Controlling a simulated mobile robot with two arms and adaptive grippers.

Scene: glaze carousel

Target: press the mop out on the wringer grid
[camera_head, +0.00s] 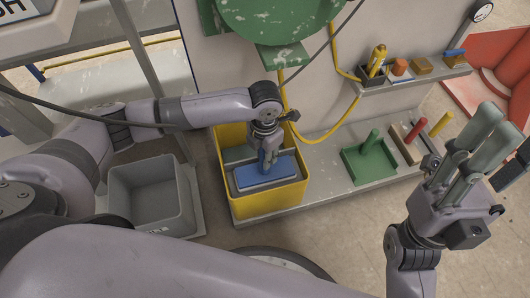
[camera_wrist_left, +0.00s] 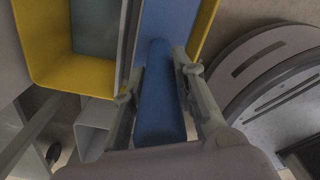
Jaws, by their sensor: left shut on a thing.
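A yellow bucket (camera_head: 262,207) stands on the grey floor platform, and its yellow wall also shows in the wrist view (camera_wrist_left: 48,50). The blue mop (camera_head: 265,178) sits inside it, its flat block roughly level with the rim. My left gripper (camera_head: 268,158) reaches down from above and is shut on the mop's blue handle (camera_wrist_left: 158,95), with one finger on each side. A grey-green surface (camera_wrist_left: 95,28) shows in the bucket beside the mop. I cannot make out the wringer grid or whether the mop touches it. My right gripper (camera_head: 497,118) is open and empty, fingers up.
An empty grey bin (camera_head: 150,190) stands left of the bucket. A green tray (camera_head: 368,162) and a block with red and yellow handles (camera_head: 405,150) are to the right. A shelf (camera_head: 420,78) holds small items. A large green disc (camera_head: 275,15) hangs above.

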